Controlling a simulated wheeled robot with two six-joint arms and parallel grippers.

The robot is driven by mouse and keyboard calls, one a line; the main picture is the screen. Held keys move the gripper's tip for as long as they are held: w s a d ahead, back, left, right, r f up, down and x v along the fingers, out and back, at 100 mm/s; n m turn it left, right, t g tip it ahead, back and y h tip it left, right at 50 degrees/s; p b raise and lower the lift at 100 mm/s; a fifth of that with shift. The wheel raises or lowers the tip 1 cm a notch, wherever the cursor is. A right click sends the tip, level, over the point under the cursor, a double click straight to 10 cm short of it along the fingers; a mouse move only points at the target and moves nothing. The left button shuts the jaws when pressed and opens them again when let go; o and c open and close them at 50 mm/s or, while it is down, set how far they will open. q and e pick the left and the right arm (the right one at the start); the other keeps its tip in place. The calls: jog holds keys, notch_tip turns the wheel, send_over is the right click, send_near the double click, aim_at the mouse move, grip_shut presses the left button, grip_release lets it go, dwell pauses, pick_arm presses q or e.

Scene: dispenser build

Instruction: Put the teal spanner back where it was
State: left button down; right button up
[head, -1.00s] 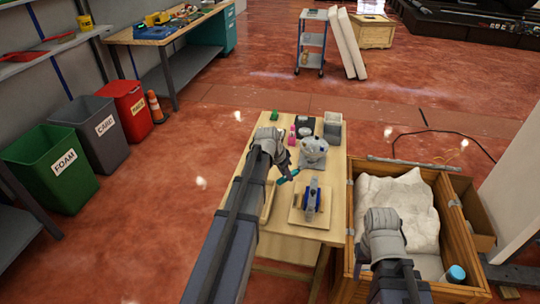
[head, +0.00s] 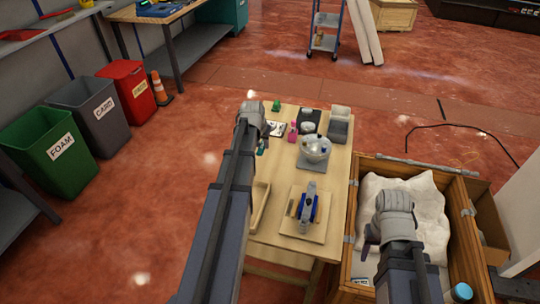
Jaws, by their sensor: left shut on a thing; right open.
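The teal spanner (head: 261,147) shows as a small teal piece beside my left gripper (head: 263,138), which is shut on it. The gripper's own wrist hides most of the spanner. They are over the far left part of the wooden table (head: 276,236), and I cannot tell their height above it. My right gripper (head: 369,241) is open over the left side of the wooden crate (head: 454,206), apart from the table items.
A board with a blue device (head: 308,205) stands at the table's front. Behind it are a grey stand with a round clear bowl (head: 316,149), grey bins (head: 339,127), pink items (head: 293,128) and a green item (head: 276,106). A wooden tray (head: 261,205) lies at left. White padding (head: 424,188) lines the crate.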

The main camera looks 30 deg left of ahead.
aim_at(264, 165)
pick_arm(q)
jog(key=shift+f+b, duration=5.15)
jog(key=shift+r, duration=0.15)
jog(key=c, duration=0.7)
grip_release()
jog(key=shift+o, duration=0.2)
